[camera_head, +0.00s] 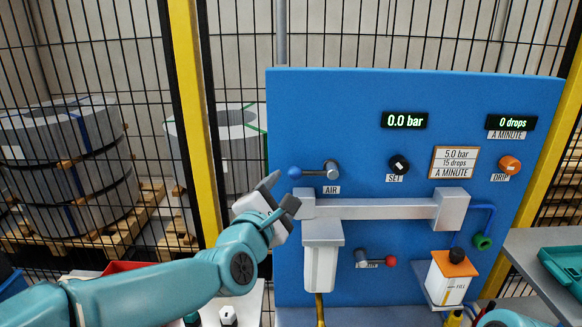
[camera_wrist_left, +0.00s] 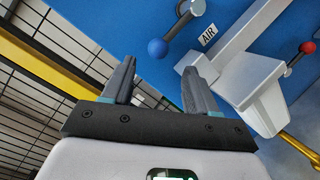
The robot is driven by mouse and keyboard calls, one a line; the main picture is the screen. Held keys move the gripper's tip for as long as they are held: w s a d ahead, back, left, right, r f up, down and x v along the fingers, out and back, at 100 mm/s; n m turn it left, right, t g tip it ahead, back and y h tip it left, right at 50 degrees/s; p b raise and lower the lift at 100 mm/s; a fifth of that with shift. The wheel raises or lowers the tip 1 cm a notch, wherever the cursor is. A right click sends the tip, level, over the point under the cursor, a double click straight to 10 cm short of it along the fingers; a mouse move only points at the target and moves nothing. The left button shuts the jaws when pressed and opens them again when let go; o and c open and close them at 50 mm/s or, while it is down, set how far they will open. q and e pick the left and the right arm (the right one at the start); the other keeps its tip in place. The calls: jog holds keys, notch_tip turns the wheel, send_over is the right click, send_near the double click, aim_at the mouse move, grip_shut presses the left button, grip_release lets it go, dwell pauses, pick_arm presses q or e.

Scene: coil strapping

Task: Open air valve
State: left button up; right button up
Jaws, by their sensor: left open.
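The air valve lever (camera_head: 313,171) is on the blue panel above the AIR label (camera_head: 331,190). Its blue ball knob (camera_head: 294,172) points left from a grey hub, so the lever lies about level. My left gripper (camera_head: 281,191) is open and empty, just below and left of the knob and apart from it. In the left wrist view, the blue knob (camera_wrist_left: 158,48) shows beyond the gap between my left gripper's fingertips (camera_wrist_left: 158,78). The pressure display (camera_head: 404,120) reads 0.0 bar. My right gripper is not seen.
The blue panel (camera_head: 350,110) also carries a SET knob (camera_head: 398,165), an orange DRIP knob (camera_head: 510,165), a red-knobbed lever (camera_head: 376,260) and a filter bowl (camera_head: 321,262) near my left gripper. A yellow post (camera_head: 193,110) and mesh fence stand left. A grey table (camera_head: 545,270) is at right.

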aim_at(292, 177)
pick_arm(q)
jog(key=p+x, duration=0.2)
jog(key=x, duration=0.5)
jog(key=shift+w+p, duration=0.1)
jog(key=shift+p, duration=0.3)
jog(key=shift+s+a+r, duration=0.15)
jog(key=shift+s, duration=0.05)
jog(key=shift+c, duration=0.3)
jog(key=shift+w, duration=0.1)
grip_shut()
